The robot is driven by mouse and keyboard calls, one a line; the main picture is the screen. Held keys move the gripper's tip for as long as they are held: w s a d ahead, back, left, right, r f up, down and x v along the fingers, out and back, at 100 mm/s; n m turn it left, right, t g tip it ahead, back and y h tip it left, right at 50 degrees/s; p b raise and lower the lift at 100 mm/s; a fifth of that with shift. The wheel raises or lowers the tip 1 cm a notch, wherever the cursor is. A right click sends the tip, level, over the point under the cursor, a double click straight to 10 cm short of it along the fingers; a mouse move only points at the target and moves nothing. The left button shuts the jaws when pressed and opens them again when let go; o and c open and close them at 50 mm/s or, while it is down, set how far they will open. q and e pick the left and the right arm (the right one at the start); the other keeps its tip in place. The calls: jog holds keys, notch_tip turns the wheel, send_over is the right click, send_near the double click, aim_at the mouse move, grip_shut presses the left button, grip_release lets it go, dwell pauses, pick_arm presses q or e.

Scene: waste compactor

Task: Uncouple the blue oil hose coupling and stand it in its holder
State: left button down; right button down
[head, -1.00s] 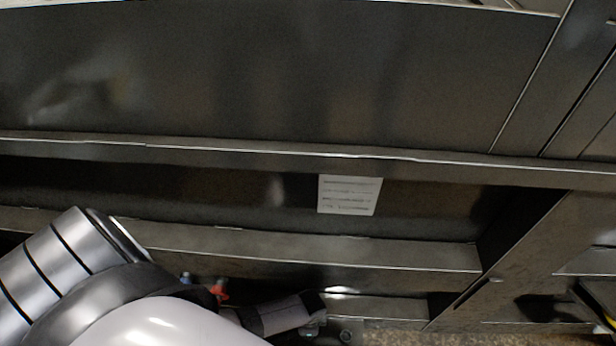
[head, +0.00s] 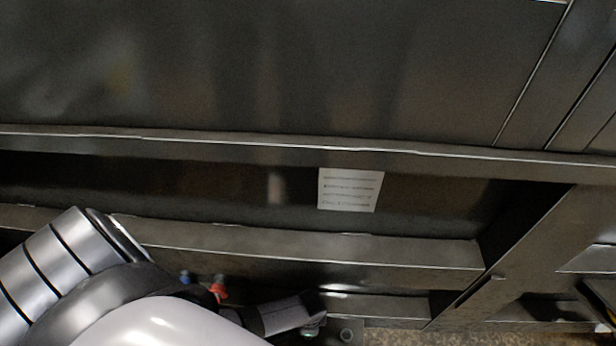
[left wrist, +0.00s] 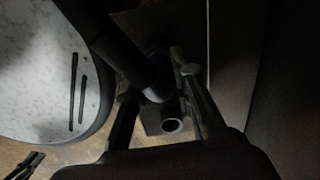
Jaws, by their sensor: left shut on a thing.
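In the head view my left gripper (head: 314,324) is low in the middle, partly hidden by my arm. In the left wrist view (left wrist: 160,105) its fingers are shut on a black cylindrical hose coupling, whose dark body (left wrist: 130,62) slants down from the upper left. No blue shows on this part. A round, open-topped holder (left wrist: 172,125) lies just below the coupling's end; I cannot tell if they touch. The holder also shows in the head view (head: 347,335), right of the gripper. A dim two-fingered shape, apparently my right gripper (left wrist: 36,161), has its fingers apart at lower left.
A blue fitting (head: 185,277) and a red fitting (head: 218,291) sit under the machine's lower ledge, beside my arm. Brown floor (head: 390,338) shows at the bottom.

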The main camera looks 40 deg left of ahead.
pick_arm(q)
jog(key=c, duration=1.3)
grip_release()
jog(key=shift+c, duration=0.3)
notch_tip(320, 180, up, 7)
jog(key=p, duration=0.7)
jog(key=shift+d, duration=0.1)
jog(key=shift+d, duration=0.1)
